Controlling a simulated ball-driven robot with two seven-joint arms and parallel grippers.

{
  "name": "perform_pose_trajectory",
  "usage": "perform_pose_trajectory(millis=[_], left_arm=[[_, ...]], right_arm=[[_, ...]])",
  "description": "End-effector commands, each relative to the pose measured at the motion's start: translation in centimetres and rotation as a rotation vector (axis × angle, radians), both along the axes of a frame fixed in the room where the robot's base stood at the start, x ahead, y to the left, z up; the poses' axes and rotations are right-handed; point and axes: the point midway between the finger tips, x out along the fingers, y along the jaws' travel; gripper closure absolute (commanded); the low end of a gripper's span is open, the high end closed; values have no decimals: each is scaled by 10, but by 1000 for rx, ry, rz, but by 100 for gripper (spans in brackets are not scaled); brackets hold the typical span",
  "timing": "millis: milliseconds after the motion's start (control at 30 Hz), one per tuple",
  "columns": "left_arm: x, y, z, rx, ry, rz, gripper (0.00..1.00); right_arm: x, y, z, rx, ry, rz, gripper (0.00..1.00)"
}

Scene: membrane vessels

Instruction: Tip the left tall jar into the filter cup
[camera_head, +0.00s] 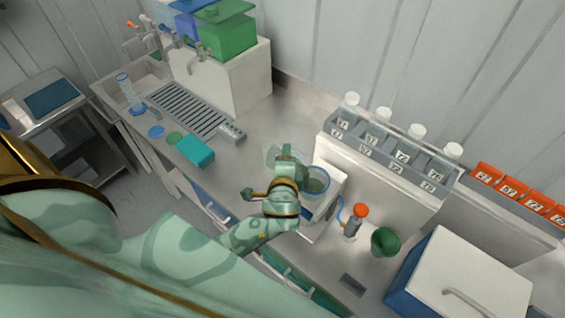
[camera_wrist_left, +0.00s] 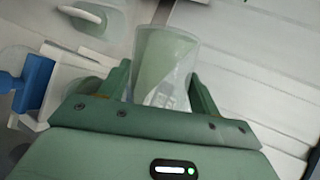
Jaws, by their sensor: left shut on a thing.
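My left gripper (camera_head: 287,158) is shut on a clear, translucent tall jar (camera_head: 271,153), held above the counter beside a blue-rimmed cup. In the left wrist view, the jar (camera_wrist_left: 165,55) sits between the fingers of the gripper (camera_wrist_left: 160,92), with a pale green area visible through its wall. The jar's exact tilt is hard to tell. The blue-rimmed cup (camera_head: 318,186), which looks like the filter cup, stands just right of the gripper, partly hidden by my wrist. My right gripper is not in view.
A rack (camera_head: 385,160) of white-capped bottles stands behind on the right. A green cup (camera_head: 385,242) and an orange-topped valve (camera_head: 361,211) stand in front of it. A white-topped box (camera_head: 470,280) is at lower right. The counter (camera_head: 262,125) behind the gripper is clear.

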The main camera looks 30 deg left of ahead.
Motion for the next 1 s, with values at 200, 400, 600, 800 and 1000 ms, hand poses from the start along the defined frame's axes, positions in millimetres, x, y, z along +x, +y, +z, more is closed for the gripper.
perform_pose_trajectory(millis=[200,400,600,800,1000], left_arm=[[1,-3,2,23,2,0,62],[1,-2,2,23,2,0,62],[1,-4,4,65,7,0,62],[1,-7,9,164,16,1,62],[1,-8,11,199,21,1,62]], right_arm=[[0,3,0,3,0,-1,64],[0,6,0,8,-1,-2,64],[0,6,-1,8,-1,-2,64],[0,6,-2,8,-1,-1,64],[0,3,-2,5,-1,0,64]])
